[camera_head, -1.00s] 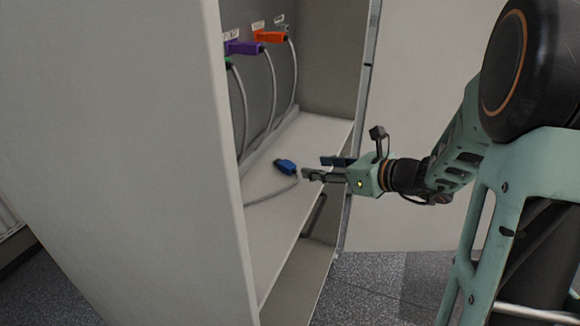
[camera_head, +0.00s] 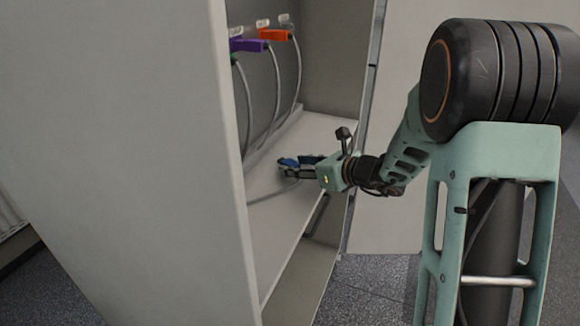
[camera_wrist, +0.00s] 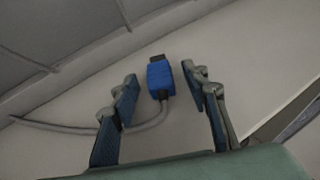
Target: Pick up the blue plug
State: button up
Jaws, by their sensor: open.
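The blue plug (camera_wrist: 160,77) lies on the cabinet shelf (camera_head: 263,213), with its dark tip pointing away and a grey cable (camera_wrist: 150,124) bending off to the left. My gripper (camera_wrist: 162,85) is open, and its two fingers stand on either side of the plug in the wrist view. A gap shows between the plug and each finger, a little wider on the right. In the head view my gripper (camera_head: 283,168) reaches over the shelf from the right, and its fingers partly hide the blue plug (camera_head: 289,162).
A purple plug (camera_head: 249,45) and an orange plug (camera_head: 275,35) sit in the cabinet's back panel above, with grey cables hanging down to the shelf. The cabinet's side wall (camera_head: 150,150) stands at the left. The shelf's front edge runs below my gripper.

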grip_shut()
jog(key=shift+r, duration=0.55)
notch_tip(320, 180, up, 3)
jog(key=shift+f+p, duration=0.2)
jog(key=shift+p, duration=0.35)
jog(key=s+d+r+p, duration=0.2)
jog(key=s+d+r, duration=0.6)
jog(key=s, duration=0.3)
jog(key=shift+s+r+p, duration=0.3)
jog(key=shift+r+p, duration=0.05)
jog(key=shift+r, duration=0.3)
